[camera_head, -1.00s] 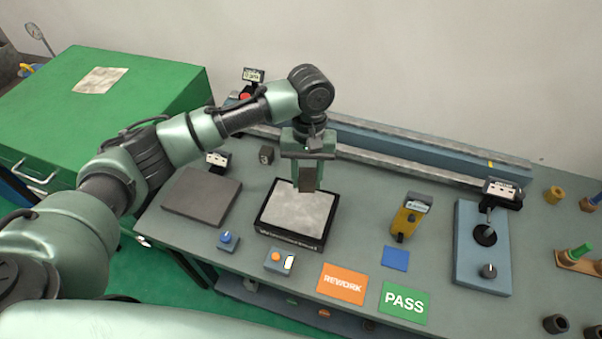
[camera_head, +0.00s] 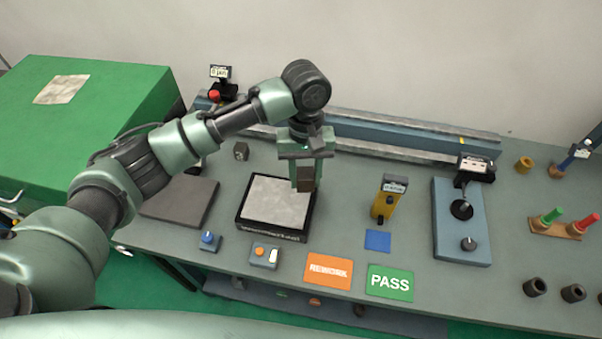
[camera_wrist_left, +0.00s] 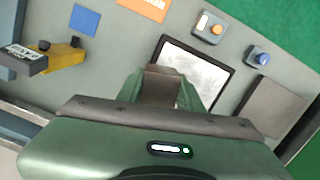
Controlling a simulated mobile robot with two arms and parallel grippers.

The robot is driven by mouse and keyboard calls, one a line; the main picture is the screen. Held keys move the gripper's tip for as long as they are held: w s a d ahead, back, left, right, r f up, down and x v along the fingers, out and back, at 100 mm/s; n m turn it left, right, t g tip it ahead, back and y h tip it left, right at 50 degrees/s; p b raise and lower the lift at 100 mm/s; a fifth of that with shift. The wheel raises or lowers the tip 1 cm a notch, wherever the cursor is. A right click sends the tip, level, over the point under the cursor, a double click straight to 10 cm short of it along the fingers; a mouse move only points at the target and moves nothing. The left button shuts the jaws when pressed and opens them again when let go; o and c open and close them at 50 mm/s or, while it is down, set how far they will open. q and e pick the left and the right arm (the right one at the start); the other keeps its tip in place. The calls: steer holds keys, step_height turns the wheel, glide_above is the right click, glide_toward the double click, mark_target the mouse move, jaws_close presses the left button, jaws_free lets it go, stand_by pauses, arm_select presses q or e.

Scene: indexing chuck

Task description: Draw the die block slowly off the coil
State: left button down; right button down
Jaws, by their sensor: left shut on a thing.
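The die block (camera_head: 305,180) is a small brown block between the fingers of my left gripper (camera_head: 306,172). The gripper is shut on it and points down. The block hangs at the back right edge of a black-framed plate with a pale top, which I take for the coil (camera_head: 268,203). In the left wrist view the die block (camera_wrist_left: 161,86) sits between the green fingers, in front of the plate's left side (camera_wrist_left: 205,76). I cannot tell whether block and plate touch or how large any gap is. My right gripper is not in view.
A dark flat slab (camera_head: 181,203) lies left of the plate. A yellow device (camera_head: 385,204), a blue square (camera_head: 377,241) and a blue fixture (camera_head: 461,230) stand to the right. A long rail (camera_head: 400,140) runs behind. Bench between plate and yellow device is clear.

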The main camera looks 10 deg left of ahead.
arm_select(q)
steer(key=shift+r, duration=0.1)
steer(key=s+d+r, duration=0.1)
steer(key=s+d, duration=0.1)
steer(key=d, duration=0.6)
stand_by(0.8)
steer(key=shift+s+d, duration=0.1)
steer(key=s+d+r, duration=0.1)
steer(key=s+d, duration=0.1)
steer(key=d, duration=0.5)
steer(key=shift+s+d, duration=0.15)
steer(key=shift+d, duration=0.25)
stand_by(0.5)
steer(key=s+d+r, duration=0.1)
steer(key=s+d, duration=0.1)
steer(key=d, duration=0.6)
steer(key=shift+s, duration=0.15)
stand_by(0.8)
stand_by(0.7)
